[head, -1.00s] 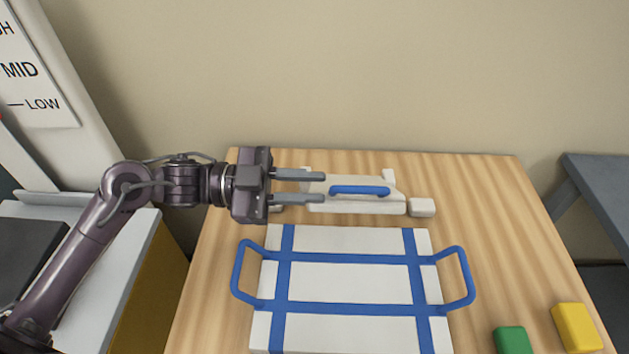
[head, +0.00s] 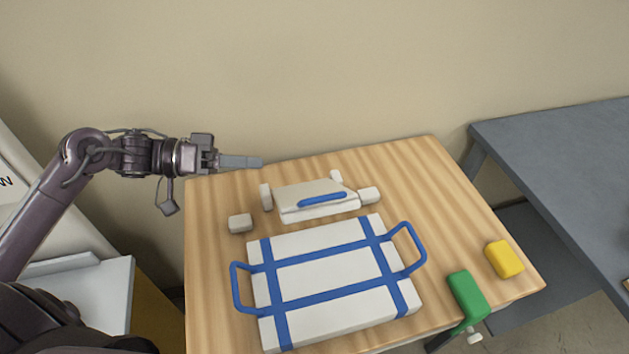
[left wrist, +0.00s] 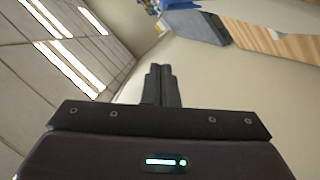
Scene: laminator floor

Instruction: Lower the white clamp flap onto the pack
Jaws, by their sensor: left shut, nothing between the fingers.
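The white clamp flap (head: 290,202) with its blue handle (head: 322,199) is at the back of the wooden table, behind the pack and not over it. I cannot tell its exact tilt. The pack (head: 318,262) is a flat white slab with crossing blue straps and a blue loop handle at each side. My left gripper (head: 258,162) is at the table's back left, apart from the flap and to its left. Its fingers are together and empty, as the left wrist view (left wrist: 162,72) also shows. My right gripper is out of view.
Small white blocks (head: 240,223) stand around the flap. A green piece (head: 467,293) and a yellow block (head: 504,259) are at the table's right corner. A grey table (head: 570,160) stands to the right. The wall is close behind the wooden table.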

